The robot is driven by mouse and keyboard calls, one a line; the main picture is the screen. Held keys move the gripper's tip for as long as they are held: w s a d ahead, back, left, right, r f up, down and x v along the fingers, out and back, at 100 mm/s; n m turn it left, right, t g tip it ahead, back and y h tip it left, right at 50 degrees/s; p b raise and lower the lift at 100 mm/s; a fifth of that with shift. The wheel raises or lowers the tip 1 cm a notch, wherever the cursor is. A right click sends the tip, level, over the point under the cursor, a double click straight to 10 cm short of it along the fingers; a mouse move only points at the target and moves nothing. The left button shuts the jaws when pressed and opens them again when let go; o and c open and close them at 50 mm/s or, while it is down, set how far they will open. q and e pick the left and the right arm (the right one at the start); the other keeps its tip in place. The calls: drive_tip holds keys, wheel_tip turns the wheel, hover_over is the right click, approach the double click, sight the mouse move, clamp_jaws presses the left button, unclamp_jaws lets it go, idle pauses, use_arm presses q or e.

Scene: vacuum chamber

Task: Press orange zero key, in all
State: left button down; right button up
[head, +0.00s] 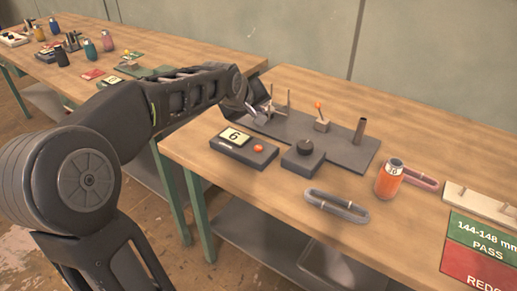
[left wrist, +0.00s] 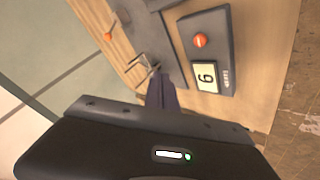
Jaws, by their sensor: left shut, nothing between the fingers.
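The orange zero key (head: 259,148) is a small round button on a dark gauge box (head: 229,153). The box also carries a pale display (head: 235,136) reading 6. In the left wrist view the orange key (left wrist: 200,41) and the display (left wrist: 206,76) appear turned, right of the fingers. My left gripper (head: 256,115) is shut and empty. It is over the back of the bench, behind the gauge box and apart from the key. In the left wrist view its fingers (left wrist: 160,80) point toward the grey plate. My right gripper is not in view.
A grey fixture plate (head: 340,150) with upright posts and an orange-tipped lever (head: 318,106) lies behind the box. A dark knob block (head: 304,157) stands right of it. An orange bottle (head: 388,180), a grey loop (head: 337,206) and a PASS sign (head: 482,240) are farther right.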

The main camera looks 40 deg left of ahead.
use_arm(q)
drive_tip(key=b, duration=0.5)
hover_over(257, 149)
wheel_tip(257, 149, down, 7)
drive_tip(key=shift+f, duration=0.15)
drive_tip(key=shift+f+b, duration=0.6)
drive_tip(key=shift+f, duration=0.2)
idle(1.2)
drive_tip(key=shift+f+b, duration=0.4)
drive_tip(key=shift+b, duration=0.15)
drive_tip(key=shift+f+b, duration=0.45)
idle(0.5)
idle(0.4)
drive_tip(key=shift+r+p, duration=0.5)
drive_tip(key=shift+r, duration=0.35)
